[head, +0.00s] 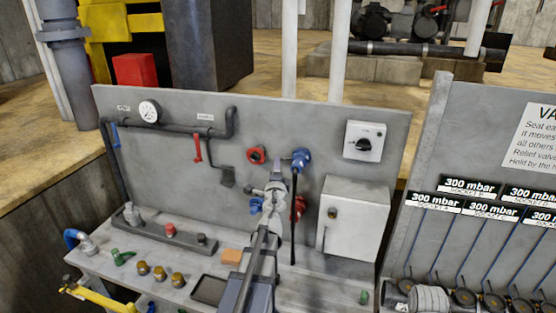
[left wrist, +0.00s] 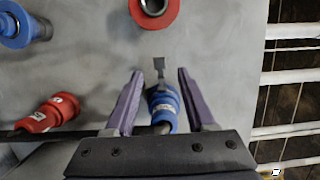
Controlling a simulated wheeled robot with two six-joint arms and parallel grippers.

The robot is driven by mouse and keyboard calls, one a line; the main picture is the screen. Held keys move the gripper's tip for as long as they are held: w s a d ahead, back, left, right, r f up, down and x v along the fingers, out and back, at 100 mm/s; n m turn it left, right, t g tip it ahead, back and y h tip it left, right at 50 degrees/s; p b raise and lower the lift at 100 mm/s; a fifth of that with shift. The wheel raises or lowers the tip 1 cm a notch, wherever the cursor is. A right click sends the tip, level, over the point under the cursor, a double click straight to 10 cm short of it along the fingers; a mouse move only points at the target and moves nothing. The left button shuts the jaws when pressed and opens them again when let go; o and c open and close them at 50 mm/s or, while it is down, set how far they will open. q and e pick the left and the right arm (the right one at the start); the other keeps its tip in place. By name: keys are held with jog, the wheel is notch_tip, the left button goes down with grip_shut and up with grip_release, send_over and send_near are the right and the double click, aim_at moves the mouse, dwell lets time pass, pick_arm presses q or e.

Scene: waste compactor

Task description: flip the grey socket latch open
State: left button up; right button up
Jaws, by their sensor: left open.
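My left gripper (left wrist: 158,76) is open in the left wrist view. Its two purple-grey fingers stand on either side of a blue connector (left wrist: 165,106). A small grey tab (left wrist: 160,69), which looks like the latch, sticks out of the connector's end between the fingertips. I cannot tell whether the fingers touch it. In the head view, my left gripper (head: 280,178) is in front of the grey panel, just below and left of the upper blue connector (head: 301,158); the tab is too small to make out there. My right gripper is not in view.
A red ring socket (left wrist: 153,11), another blue connector (left wrist: 16,27) and a red connector (left wrist: 44,114) are close by. A white box (head: 352,228) and a rotary switch (head: 364,142) are to the right. Brass fittings (head: 159,273) stand on the bench at left.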

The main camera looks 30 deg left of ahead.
aim_at(283, 159)
pick_arm(q)
jog(key=x, duration=0.6)
jog(key=shift+w+a, duration=0.2)
jog(key=shift+w, duration=0.05)
jog(key=shift+c, duration=0.2)
grip_shut()
